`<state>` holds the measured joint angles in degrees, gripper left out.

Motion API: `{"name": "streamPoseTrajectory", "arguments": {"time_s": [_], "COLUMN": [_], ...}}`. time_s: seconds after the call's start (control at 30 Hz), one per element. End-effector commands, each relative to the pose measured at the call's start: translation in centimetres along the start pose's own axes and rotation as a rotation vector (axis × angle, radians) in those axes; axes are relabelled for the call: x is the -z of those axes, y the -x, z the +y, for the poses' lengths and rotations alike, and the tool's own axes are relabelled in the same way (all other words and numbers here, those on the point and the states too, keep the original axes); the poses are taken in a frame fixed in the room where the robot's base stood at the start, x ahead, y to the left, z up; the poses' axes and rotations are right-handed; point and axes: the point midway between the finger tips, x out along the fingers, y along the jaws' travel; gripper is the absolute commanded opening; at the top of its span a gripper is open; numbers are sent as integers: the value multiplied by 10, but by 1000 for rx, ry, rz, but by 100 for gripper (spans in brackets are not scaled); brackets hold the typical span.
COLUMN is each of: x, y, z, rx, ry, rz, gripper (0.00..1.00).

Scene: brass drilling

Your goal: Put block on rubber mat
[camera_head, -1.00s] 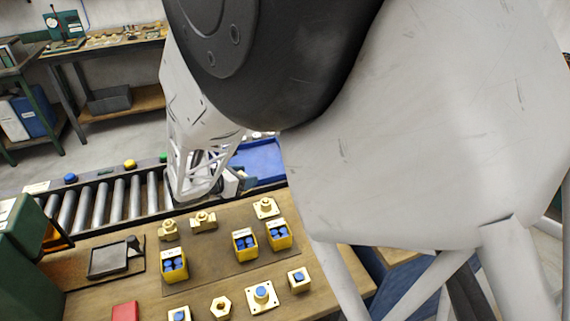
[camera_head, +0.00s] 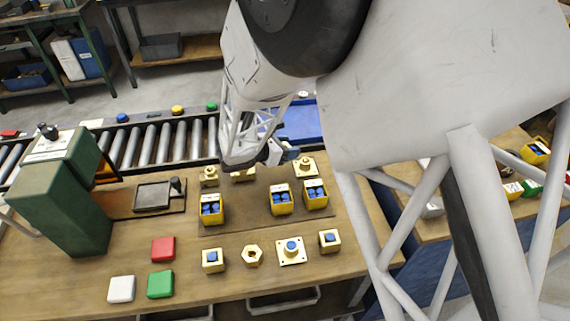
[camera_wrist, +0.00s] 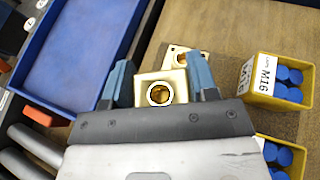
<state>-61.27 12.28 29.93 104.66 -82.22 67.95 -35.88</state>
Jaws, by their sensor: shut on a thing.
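My gripper (camera_wrist: 160,85) is shut on a brass block (camera_wrist: 148,80) with a round hole in its top, seen in the wrist view. In the head view my gripper (camera_head: 288,154) is beyond the far right of a brown mat (camera_head: 245,214), and the block cannot be made out there. The mat lies on the wooden bench. A flanged brass piece (camera_head: 306,168) stands at the mat's far right, close to my gripper; it also shows just behind the block in the wrist view (camera_wrist: 181,54). I cannot tell the block's height above the surface.
Yellow bins of blue parts (camera_head: 211,209) (camera_head: 281,199) (camera_head: 316,194) stand on the mat. A brass fitting (camera_head: 209,177) is at its far left. Another (camera_head: 243,174) is partly hidden by my arm. A blue tray (camera_head: 300,122) and roller conveyor (camera_head: 150,138) lie behind. The mat's middle is clear.

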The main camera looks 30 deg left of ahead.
Motion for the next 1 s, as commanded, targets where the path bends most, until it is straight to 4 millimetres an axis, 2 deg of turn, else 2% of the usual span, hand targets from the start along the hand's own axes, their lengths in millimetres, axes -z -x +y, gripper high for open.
{"name": "streamPoseTrajectory", "arguments": {"time_s": [0.2,0.67,1.0], "x": [19,24,52], "y": [-8,-10,-22], "z": [0,0,0], "rx": [-1,0,0], "ry": [0,0,1], "rz": [-1,-1,-1], "gripper": [8,8,8]}}
